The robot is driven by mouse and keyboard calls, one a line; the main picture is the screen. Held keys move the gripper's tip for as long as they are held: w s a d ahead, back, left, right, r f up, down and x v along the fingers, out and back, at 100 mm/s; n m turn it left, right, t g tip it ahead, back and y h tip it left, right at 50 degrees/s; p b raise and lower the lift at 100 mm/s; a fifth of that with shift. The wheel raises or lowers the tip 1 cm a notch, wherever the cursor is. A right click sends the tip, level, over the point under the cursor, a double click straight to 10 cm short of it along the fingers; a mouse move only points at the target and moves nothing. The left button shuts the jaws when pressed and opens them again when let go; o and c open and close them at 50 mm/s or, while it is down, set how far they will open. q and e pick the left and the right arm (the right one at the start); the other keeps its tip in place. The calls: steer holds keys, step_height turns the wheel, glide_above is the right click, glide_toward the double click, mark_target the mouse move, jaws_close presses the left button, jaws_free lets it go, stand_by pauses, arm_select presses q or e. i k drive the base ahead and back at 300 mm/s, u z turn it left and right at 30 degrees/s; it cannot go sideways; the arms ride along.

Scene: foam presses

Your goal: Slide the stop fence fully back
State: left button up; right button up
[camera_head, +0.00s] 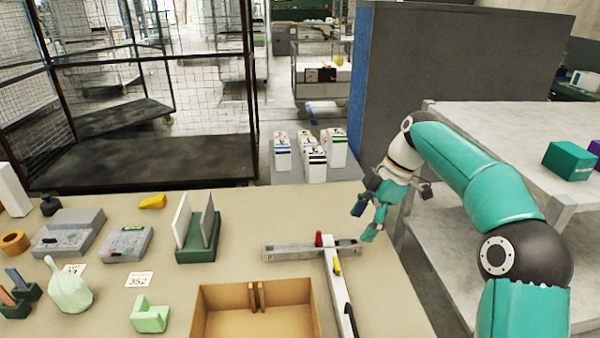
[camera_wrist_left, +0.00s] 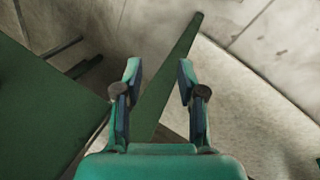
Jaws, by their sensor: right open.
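A T-shaped fixture lies at the front right of the table in the head view. Its grey crossbar (camera_head: 285,251) has a red knob (camera_head: 318,239) on top, and a long pale rail (camera_head: 336,292) runs from it toward the near edge. A yellow piece (camera_head: 337,267) and a black part sit on the rail. I cannot tell for sure which bar is the stop fence. My right gripper (camera_head: 364,221) is open and empty, above and right of the crossbar's right end, apart from the knob. My left gripper (camera_wrist_left: 159,78) is open and empty in the left wrist view.
An open cardboard box (camera_head: 212,298) stands left of the rail. A green holder with upright plates (camera_head: 197,247) stands behind it. Several small items lie at the left. White boxes (camera_head: 313,163) stand beyond the table. A shelf (camera_head: 485,120) stands beside my right arm.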

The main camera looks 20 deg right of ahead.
mark_target(344, 315)
steer(key=k, duration=1.5)
